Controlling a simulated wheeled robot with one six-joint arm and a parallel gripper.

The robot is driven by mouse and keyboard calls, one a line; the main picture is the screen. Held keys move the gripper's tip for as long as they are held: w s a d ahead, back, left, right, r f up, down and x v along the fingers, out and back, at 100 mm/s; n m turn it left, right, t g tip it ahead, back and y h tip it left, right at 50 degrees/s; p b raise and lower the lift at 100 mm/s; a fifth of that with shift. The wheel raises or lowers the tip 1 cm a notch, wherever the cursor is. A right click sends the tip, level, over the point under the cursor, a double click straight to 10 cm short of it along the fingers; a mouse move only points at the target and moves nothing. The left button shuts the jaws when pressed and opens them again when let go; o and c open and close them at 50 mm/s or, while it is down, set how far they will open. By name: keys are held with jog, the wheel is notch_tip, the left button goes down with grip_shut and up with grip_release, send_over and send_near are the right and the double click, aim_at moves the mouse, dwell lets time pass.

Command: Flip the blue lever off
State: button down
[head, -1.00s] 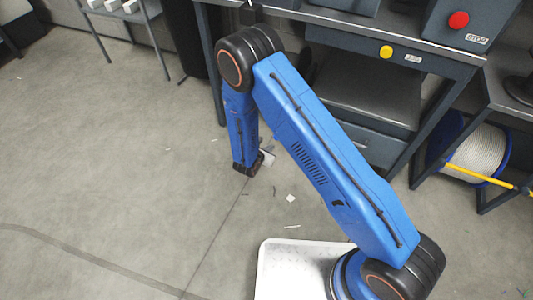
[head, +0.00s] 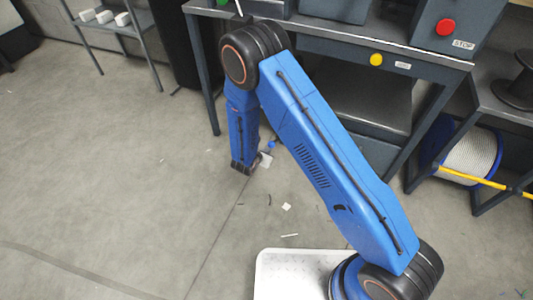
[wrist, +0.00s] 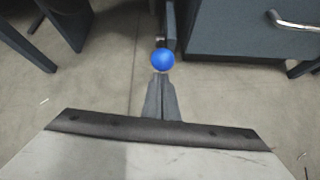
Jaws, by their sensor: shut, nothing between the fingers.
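The blue lever's round knob (wrist: 162,60) shows in the wrist view just beyond my fingertips. Its dark mount (wrist: 168,25) rises behind it, beside a dark cabinet. My gripper (wrist: 160,78) is shut and empty, its tips pointing at the knob's lower edge. I cannot tell whether they touch it. In the head view the blue knob (head: 271,145) is a small spot under the workbench front, just above and right of my gripper (head: 265,160), which my arm partly hides. The lever's shaft is not clearly visible.
The workbench (head: 330,22) has a yellow button (head: 376,60) and a box with a red stop button (head: 446,27). A cable reel (head: 470,158) sits on the right. A bench leg (head: 205,85) stands left of my arm. The floor at left is open.

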aim_at(270, 142)
jog(key=shift+w+d+r+g+y, duration=0.15)
jog(key=shift+w+r+g, duration=0.25)
jog(key=shift+r, duration=0.25)
jog(key=shift+w+d+r+g+y, duration=0.1)
jog(key=shift+w+r+g+y, duration=0.1)
jog(key=shift+w+r+g, duration=0.35)
jog(key=shift+w+d+r+g+y, duration=0.15)
jog(key=shift+r+g, duration=0.2)
jog(key=shift+r, duration=0.45)
jog(key=shift+w+d+r+g+y, duration=0.15)
jog(key=shift+w+d+r+g, duration=0.05)
jog(key=shift+w+r+g, duration=0.35)
jog(key=shift+w+d+r+g+y, duration=0.15)
jog(key=shift+w+r+g, duration=0.3)
jog(key=shift+w+r, duration=0.15)
jog(key=shift+w+d+r, duration=0.2)
jog(key=shift+w+r, duration=0.2)
jog(key=w+d+r, duration=0.2)
jog(key=w+r, duration=0.1)
jog(key=w, duration=0.4)
jog(key=shift+w+d+r, duration=0.15)
jog(key=shift+w+d, duration=0.1)
jog(key=shift+d, duration=0.15)
jog(key=shift+w+d, duration=0.1)
